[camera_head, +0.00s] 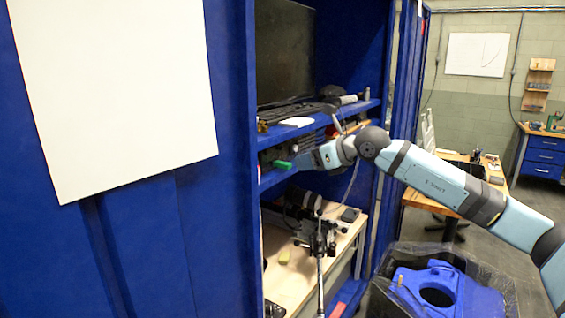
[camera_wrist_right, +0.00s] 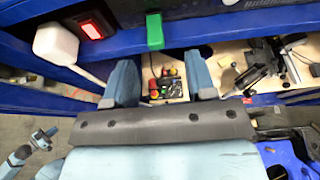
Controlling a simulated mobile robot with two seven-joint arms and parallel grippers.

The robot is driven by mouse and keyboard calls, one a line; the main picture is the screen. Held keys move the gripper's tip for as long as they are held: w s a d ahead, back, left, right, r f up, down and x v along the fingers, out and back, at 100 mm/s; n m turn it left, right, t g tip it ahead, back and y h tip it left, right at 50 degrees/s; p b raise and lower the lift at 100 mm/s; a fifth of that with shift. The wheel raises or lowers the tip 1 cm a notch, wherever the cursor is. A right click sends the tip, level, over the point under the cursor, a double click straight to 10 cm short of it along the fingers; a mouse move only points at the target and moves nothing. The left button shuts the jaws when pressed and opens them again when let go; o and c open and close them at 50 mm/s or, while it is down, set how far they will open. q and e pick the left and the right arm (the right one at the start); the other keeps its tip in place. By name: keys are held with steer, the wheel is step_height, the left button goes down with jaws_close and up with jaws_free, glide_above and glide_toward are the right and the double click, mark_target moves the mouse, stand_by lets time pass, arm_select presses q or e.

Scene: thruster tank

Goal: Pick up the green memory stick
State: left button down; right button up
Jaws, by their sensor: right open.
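The green memory stick (camera_head: 282,164) sticks out at the front of the blue cabinet's lower shelf level. My right gripper (camera_head: 306,160) reaches in from the right, close to the stick. In the wrist view, the right gripper (camera_wrist_right: 160,78) has its two blue fingers wide apart with nothing between them. The gap between stick and fingers is hard to judge.
A red-lit switch (camera_wrist_right: 92,28) and a white object (camera_wrist_right: 56,42) are left of the stick. The blue shelf (camera_head: 345,108) with a monitor (camera_head: 285,55) is above. A wooden worktop (camera_head: 290,270) with a dark stand (camera_head: 318,235) is below. A blue cabinet panel (camera_head: 225,230) stands left.

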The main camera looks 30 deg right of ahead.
mark_target(287, 163)
steer(key=x, duration=0.1)
steer(key=p+x, duration=0.1)
steer(key=x, duration=0.1)
steer(key=p+x, duration=0.1)
steer(key=shift+w+a+r, duration=0.15)
steer(key=shift+a+r, duration=0.05)
steer(key=shift+a, duration=0.2)
steer(key=shift+w+a+f, duration=0.2)
steer(key=shift+w+f, duration=0.15)
steer(key=shift+w, duration=0.1)
steer(key=shift+s+d, duration=0.1)
jaws_close()
